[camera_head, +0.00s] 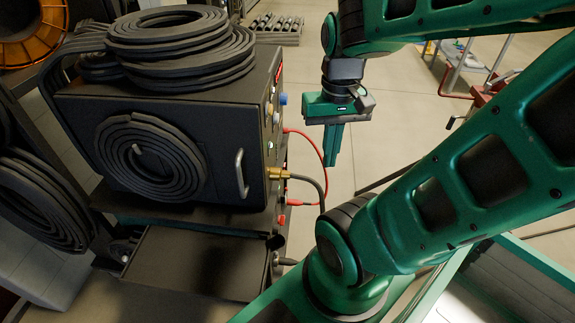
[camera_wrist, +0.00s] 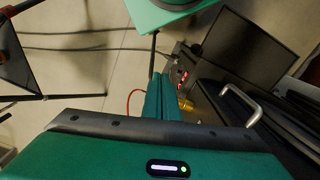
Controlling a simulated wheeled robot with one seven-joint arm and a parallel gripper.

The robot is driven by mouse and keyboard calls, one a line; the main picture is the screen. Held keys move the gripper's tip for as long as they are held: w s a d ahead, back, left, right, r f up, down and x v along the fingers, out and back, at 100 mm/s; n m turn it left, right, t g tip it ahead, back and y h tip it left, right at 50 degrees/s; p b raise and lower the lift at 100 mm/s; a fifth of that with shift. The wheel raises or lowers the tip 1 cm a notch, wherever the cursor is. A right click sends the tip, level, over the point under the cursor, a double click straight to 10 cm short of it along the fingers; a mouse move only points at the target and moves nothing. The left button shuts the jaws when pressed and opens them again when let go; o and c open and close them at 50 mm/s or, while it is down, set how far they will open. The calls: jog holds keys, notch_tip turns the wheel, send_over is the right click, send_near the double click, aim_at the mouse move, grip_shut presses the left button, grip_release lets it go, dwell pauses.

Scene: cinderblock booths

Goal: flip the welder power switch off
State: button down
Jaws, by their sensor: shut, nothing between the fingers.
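The welder (camera_head: 75,110) is a black box on a cart at the left of the head view. Its control panel faces right and shows almost edge-on, with a blue knob (camera_head: 283,98) and several small pale knobs. I cannot pick out the power switch among them. My gripper (camera_head: 332,164) is shut and empty, pointing down. It is to the right of the panel and apart from it. In the wrist view the green fingers (camera_wrist: 160,82) are together, with a brass fitting (camera_wrist: 186,104) and red connectors (camera_wrist: 183,77) to their right.
Coiled black cables (camera_head: 180,50) lie on top of the welder. A metal handle (camera_head: 241,173) sticks out from its near side. A red cable (camera_head: 318,148) loops out from the panel near my gripper. Bare floor (camera_head: 350,175) lies to the right of the cart.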

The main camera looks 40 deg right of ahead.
jog(key=w+d+f+n+t+y, duration=0.1)
jog(key=w+d+f+t, duration=0.1)
jog(key=w+d+f, duration=0.45)
jog(key=w+d+f+t, duration=0.1)
jog(key=w+d+f, duration=0.2)
jog(key=w+f, duration=0.6)
jog(key=w+d+f+m+t, duration=0.1)
jog(key=w+d+f+t, duration=0.1)
jog(key=d+f, duration=0.3)
jog(key=w+d+f+m+t, duration=0.1)
jog(key=w+d+f+t, duration=0.2)
jog(key=f, duration=0.6)
jog(key=shift+w+d+f+m+h, duration=0.2)
jog(key=shift+w+d+m+h, duration=0.2)
jog(key=shift+d, duration=0.75)
jog(key=w+a+f, duration=0.3)
jog(key=w+f, duration=0.4)
jog(key=w, duration=0.2)
